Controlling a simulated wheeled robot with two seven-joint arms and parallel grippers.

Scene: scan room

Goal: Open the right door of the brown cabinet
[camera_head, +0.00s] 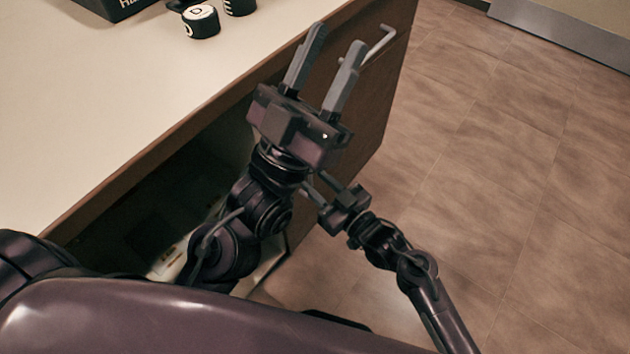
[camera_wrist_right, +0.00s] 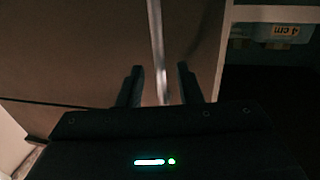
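The brown cabinet (camera_head: 372,112) has a pale top (camera_head: 110,100) and a brown front panel. A grey bar handle (camera_head: 378,46) sticks out near the panel's upper far end. My left gripper (camera_head: 333,52) is open and empty above the panel, its fingers pointing toward the far end. They overlap the handle's near part in the picture, and I cannot tell whether they touch it. My right gripper (camera_head: 318,184) is lower, close to the panel. In the right wrist view its fingers (camera_wrist_right: 158,88) are apart, with a metal bar handle (camera_wrist_right: 156,35) between them; contact is unclear.
A dark open compartment (camera_head: 150,205) lies left of the panel. A labelled bin (camera_wrist_right: 272,32) shows in the right wrist view. Black cylinders (camera_head: 201,21) and a black box (camera_head: 112,8) stand on the top. The tiled floor (camera_head: 490,180) at the right is clear.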

